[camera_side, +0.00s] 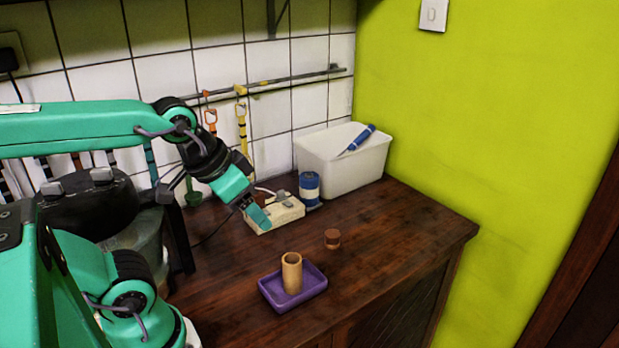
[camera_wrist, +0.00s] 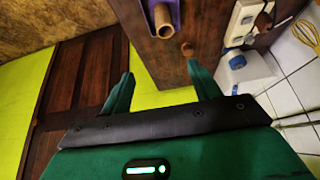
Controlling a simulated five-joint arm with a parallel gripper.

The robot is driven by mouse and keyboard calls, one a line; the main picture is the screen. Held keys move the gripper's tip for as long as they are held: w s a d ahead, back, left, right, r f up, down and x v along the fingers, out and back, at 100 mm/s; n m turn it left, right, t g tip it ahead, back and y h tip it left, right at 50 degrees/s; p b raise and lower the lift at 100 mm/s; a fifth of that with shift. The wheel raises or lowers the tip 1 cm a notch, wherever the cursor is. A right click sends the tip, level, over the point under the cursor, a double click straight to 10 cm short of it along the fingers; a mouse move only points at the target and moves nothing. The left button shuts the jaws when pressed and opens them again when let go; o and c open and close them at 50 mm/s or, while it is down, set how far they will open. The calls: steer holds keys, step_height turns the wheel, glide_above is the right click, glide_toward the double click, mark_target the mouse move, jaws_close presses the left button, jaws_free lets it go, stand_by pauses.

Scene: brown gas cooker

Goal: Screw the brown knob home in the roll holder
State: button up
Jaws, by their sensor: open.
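The brown knob (camera_side: 332,238) is a short round piece standing alone on the dark wooden counter; it also shows in the wrist view (camera_wrist: 187,48). The roll holder appears to be the tan upright tube (camera_side: 292,275) with an open top, standing in a purple tray (camera_side: 315,288). The tube also shows at the top of the wrist view (camera_wrist: 163,20). The knob is apart from the tube, to its right and behind it in the side view. My gripper (camera_side: 261,217) is open and empty, above the counter, left of the knob. Its two fingers (camera_wrist: 160,82) are spread in the wrist view.
A white power strip (camera_side: 285,217) and a blue-and-white canister (camera_side: 309,188) stand behind the knob. A white bin (camera_side: 372,168) holding a blue object stands at the back against the green wall. Counter to the knob's right is clear.

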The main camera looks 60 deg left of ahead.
steer(key=shift+w, duration=0.1)
steer(key=n+g, duration=0.6)
steer(key=n, duration=0.3)
glide_above(332, 234)
step_height(332, 234, down, 15)
steer(key=shift+r, duration=0.1)
steer(key=shift+w+f, duration=0.1)
steer(key=shift+f, duration=1.55)
steer(key=shift+f, duration=0.1)
